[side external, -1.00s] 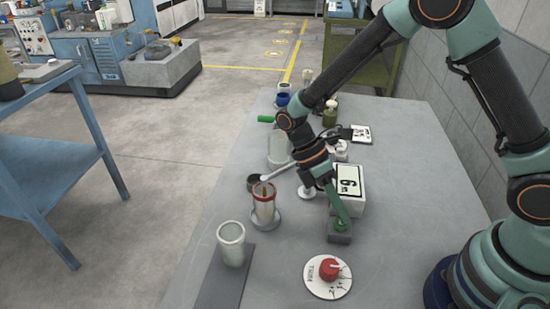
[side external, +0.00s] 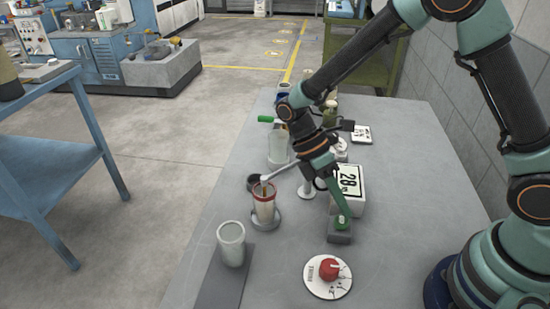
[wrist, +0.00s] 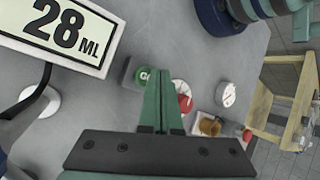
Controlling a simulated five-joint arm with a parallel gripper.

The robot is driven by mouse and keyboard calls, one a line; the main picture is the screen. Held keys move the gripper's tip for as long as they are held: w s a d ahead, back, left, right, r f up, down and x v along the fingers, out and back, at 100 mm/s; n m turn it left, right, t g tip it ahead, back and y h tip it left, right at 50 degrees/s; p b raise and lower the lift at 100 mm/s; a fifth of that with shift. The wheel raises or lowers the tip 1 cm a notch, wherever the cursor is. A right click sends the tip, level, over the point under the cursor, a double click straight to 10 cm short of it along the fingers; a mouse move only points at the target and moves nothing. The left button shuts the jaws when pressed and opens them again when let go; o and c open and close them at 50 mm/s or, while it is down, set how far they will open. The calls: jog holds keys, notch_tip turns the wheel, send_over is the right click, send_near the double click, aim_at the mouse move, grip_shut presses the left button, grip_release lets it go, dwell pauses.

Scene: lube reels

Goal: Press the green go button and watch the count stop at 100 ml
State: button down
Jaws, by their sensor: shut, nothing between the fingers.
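The green go button (side external: 342,223) sits on a small grey box (side external: 340,237) on the bench; in the wrist view it shows with part of its lettering (wrist: 142,77). My gripper (side external: 346,211) is shut and empty, its fingertips just above and beside the button, seemingly clear of it. In the wrist view the shut fingers (wrist: 163,72) stand right of the button. The counter display (side external: 348,182) reads 28 ml, clearer in the wrist view (wrist: 62,28). A clear red-rimmed cup (side external: 264,204) stands under the nozzle arm, with something brownish inside.
A red knob (side external: 329,268) on a white dial is in front of the button box. An empty-looking clear cup (side external: 231,246) stands on a dark strip at the front left. Jars and a green-handled item (side external: 266,118) stand farther back. The bench's right side is clear.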

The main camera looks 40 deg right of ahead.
aim_at(339, 218)
jog(key=shift+r, duration=2.45)
jog(key=shift+d+r, duration=0.1)
jog(key=shift+r, duration=0.05)
jog(key=d+r+m+t+y, duration=0.2)
jog(key=d+r+m+t, duration=0.6)
jog(key=r+m+t, duration=0.4)
jog(key=shift+w+d+r+m+t, duration=0.15)
jog(key=shift+w+r+m+t, duration=0.15)
jog(key=shift+r+m, duration=0.45)
jog(key=shift+f, duration=0.2)
